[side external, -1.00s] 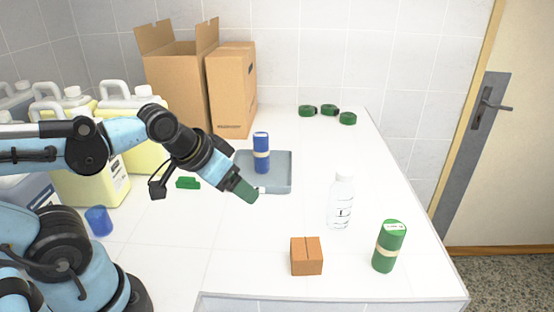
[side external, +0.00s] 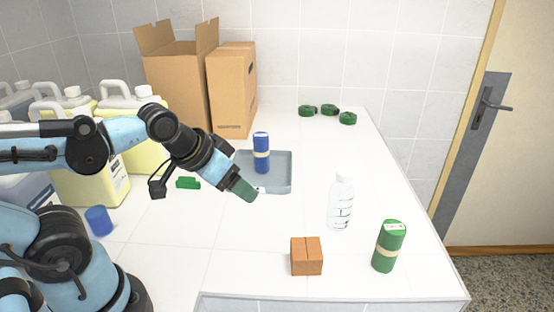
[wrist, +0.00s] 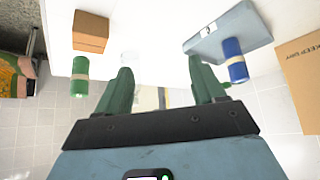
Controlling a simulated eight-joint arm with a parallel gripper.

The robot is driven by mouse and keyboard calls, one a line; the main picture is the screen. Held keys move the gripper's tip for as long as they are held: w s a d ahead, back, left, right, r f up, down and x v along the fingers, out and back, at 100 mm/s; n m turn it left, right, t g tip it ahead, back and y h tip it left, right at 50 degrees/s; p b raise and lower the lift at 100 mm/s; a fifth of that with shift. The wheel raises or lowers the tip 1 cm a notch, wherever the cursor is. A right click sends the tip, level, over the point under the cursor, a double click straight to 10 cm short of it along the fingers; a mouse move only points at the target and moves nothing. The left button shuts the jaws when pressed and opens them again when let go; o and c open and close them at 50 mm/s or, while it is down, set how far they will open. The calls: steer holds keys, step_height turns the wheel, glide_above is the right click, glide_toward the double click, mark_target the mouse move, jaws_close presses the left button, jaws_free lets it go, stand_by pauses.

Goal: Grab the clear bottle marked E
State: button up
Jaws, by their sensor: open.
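The clear bottle (side external: 341,203) with a white cap stands upright on the white counter, right of centre in the side view. Markings show on its side, but I cannot read a letter. In the wrist view a faint pale shape (wrist: 129,58) beside the left finger seems to be this bottle, partly hidden. My gripper (side external: 247,191) is above the counter, left of the bottle and apart from it, pointing down and right. In the wrist view my gripper (wrist: 163,80) has its two green fingers spread with nothing between them.
A brown block (side external: 306,256) and a green cylinder (side external: 388,247) stand in front of the bottle. A blue cylinder (side external: 261,152) stands on a grey tray (side external: 281,182) behind my gripper. Cardboard boxes (side external: 232,90) and green rings (side external: 329,110) are at the back.

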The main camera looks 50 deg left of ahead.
mark_target(350, 178)
steer(key=shift+w+d+f+m+t+h, duration=0.8)
steer(key=shift+w+d, duration=1.05)
steer(key=shift+w, duration=1.85)
steer(key=shift+w+d+f+m+t+h, duration=0.75)
steer(key=shift+w+d, duration=1.15)
steer(key=shift+w, duration=1.8)
steer(key=shift+w+d+f+m+t+h, duration=0.5)
steer(key=shift+w+d+t+h, duration=0.95)
steer(key=shift+w, duration=2.25)
steer(key=shift+d+r+g+y, duration=0.1)
steer(key=shift+d+g+y, duration=0.25)
steer(key=shift+y, duration=0.25)
steer(key=shift+c, duration=0.5)
jaws_close()
